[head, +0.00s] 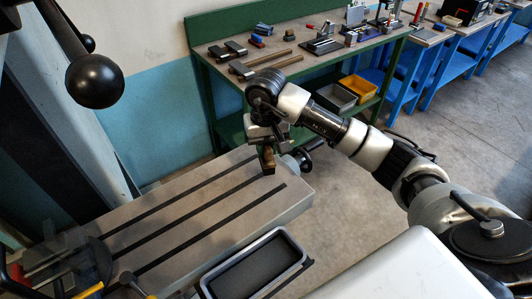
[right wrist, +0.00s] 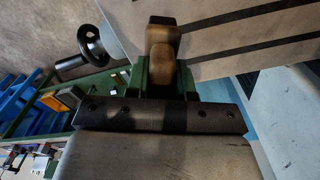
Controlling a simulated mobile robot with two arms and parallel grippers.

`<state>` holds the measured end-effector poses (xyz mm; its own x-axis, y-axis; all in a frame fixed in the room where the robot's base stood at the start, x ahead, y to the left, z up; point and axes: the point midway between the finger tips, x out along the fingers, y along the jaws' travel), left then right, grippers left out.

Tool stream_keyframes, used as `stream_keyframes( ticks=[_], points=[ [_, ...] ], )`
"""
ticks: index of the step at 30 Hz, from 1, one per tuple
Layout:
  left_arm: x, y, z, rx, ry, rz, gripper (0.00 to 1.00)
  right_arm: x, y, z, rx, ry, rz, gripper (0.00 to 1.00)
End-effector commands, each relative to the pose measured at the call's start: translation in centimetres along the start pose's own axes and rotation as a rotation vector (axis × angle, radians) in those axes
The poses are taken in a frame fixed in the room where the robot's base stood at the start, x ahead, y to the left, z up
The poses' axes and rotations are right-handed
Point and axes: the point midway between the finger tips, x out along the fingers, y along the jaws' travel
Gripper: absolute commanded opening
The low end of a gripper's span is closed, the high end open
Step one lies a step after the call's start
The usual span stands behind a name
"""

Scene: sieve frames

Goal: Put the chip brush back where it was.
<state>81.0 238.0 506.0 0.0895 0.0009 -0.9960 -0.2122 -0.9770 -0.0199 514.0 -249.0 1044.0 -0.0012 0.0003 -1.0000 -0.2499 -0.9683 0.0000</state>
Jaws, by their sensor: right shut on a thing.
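My right gripper (head: 268,147) is shut on the chip brush (head: 268,160), which shows as a short brown, wood-coloured piece below the fingers. It is over the far right end of the grey slotted machine table (head: 220,210). I cannot tell whether the brush touches the table. Its bristles cannot be made out. My left gripper is not in view.
A black handwheel (head: 308,157) is at the table's right end. A black-lined tray (head: 256,268) stands at the front. Tools with red and yellow parts (head: 90,291) lie at the lower left. A black knob (head: 95,81) hangs at upper left. A green workbench (head: 228,82) with tools stands behind.

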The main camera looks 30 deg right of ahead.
Motion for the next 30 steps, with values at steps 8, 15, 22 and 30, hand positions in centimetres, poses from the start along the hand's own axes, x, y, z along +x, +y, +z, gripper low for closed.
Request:
stream_keyframes(
  ticks=[8, 15, 22, 30],
  points=[
    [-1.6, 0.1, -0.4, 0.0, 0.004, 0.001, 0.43, 3.2, -0.1, 0.0, 0.001, -0.004, -0.001, 0.01],
    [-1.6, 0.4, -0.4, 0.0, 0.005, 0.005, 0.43, 4.1, -0.1, -0.1, 0.001, 0.002, 0.0, 0.01],
    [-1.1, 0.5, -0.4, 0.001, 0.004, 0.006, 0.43, 4.5, -0.1, -0.1, 0.0, 0.002, 0.0, 0.01],
    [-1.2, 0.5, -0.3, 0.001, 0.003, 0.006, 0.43, 4.4, -0.1, -0.1, 0.0, 0.001, 0.0, 0.49]
  ],
)
